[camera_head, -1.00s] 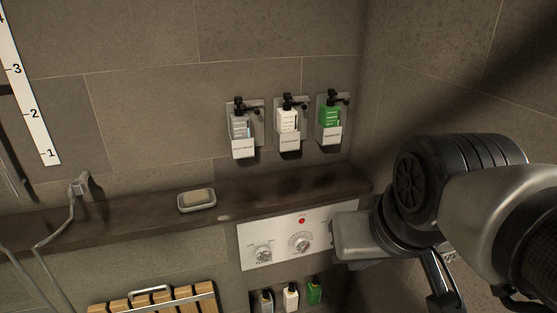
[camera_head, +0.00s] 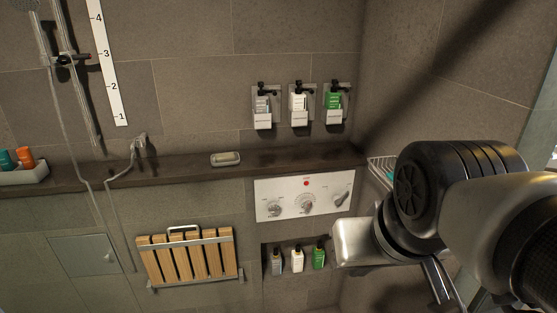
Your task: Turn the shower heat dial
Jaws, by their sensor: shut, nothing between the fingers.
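A white control panel (camera_head: 290,187) is set in the wall below the dark ledge. It has a left knob (camera_head: 274,208), a larger middle dial (camera_head: 306,203) with a ring of marks, and a right knob (camera_head: 342,200) with a lever-like handle. A red dot (camera_head: 306,183) sits above the middle dial. The labels are too small to read, so I cannot tell which one is the heat dial. My arm fills the right side of the view, its pale end block just below and right of the panel in the picture. I cannot make out gripper fingers.
The dark ledge (camera_head: 195,168) runs above the panel, with a soap dish (camera_head: 226,159) on it. Three dispensers (camera_head: 298,106) hang above. A niche (camera_head: 267,262) with bottles lies below. A folded wooden seat (camera_head: 190,257) is at left; a corner rack (camera_head: 381,170) is right.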

